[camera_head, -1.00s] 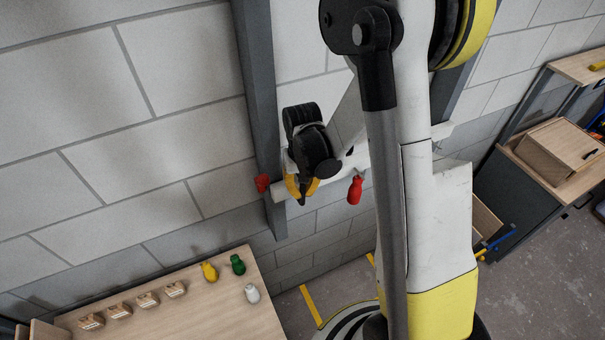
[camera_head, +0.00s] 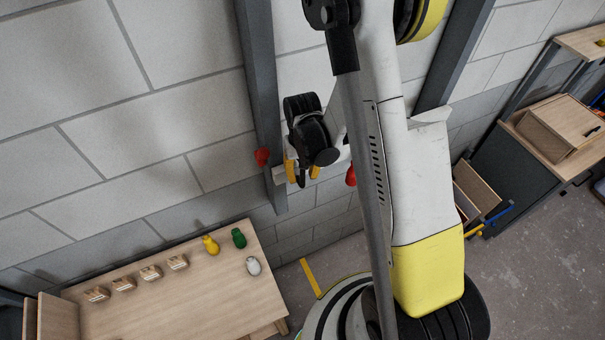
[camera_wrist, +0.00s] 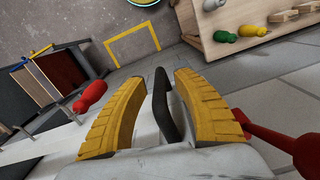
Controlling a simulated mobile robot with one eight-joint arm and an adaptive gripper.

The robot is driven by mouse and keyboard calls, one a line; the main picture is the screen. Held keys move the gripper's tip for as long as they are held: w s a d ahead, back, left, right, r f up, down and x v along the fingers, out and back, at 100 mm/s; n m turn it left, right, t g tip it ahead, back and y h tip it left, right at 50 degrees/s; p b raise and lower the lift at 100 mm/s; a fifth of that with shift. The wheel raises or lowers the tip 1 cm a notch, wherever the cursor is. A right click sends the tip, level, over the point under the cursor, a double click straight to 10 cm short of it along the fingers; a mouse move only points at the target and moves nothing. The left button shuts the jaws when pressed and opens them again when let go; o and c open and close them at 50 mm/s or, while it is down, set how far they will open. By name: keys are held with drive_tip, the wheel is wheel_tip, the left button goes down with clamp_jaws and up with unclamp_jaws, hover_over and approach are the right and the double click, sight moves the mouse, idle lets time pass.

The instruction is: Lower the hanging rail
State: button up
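The hanging rail (camera_head: 279,175) is a pale bar across two dark upright posts, largely hidden by my arm in the head view. It also shows as a white strip in the wrist view (camera_wrist: 40,149). A red grip-shaped piece (camera_head: 262,157) is at its left end; another (camera_head: 351,177) is partly behind my arm. Both red pieces flank my gripper in the wrist view. My gripper (camera_head: 303,178) is at the rail. In the wrist view its yellow fingers (camera_wrist: 160,100) stand apart on either side of a dark handle (camera_wrist: 164,100), with a visible gap at the left finger.
A wooden table (camera_head: 200,290) below left bears yellow (camera_head: 211,245), green (camera_head: 239,238) and white (camera_head: 253,266) pieces and several small wooden blocks. A dark cabinet with a wooden box (camera_head: 560,130) stands at right. A yellow floor marking (camera_head: 311,278) lies below the rail.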

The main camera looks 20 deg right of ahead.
drive_tip(key=shift+r, duration=0.1)
wheel_tip(320, 180, up, 12)
drive_tip(key=shift+f, duration=0.1)
idle(0.4)
clamp_jaws()
drive_tip(key=w+d+r+n, duration=0.1)
drive_tip(key=w+d+n, duration=0.2)
drive_tip(key=d+n, duration=1.05)
drive_tip(key=w+d+r+n, duration=0.15)
drive_tip(key=d+n, duration=0.55)
drive_tip(key=d, duration=1.4)
drive_tip(key=f, duration=0.9)
drive_tip(key=w+f, duration=0.1)
drive_tip(key=f, duration=0.4)
drive_tip(key=shift+a+f, duration=0.15)
drive_tip(key=shift+f, duration=0.15)
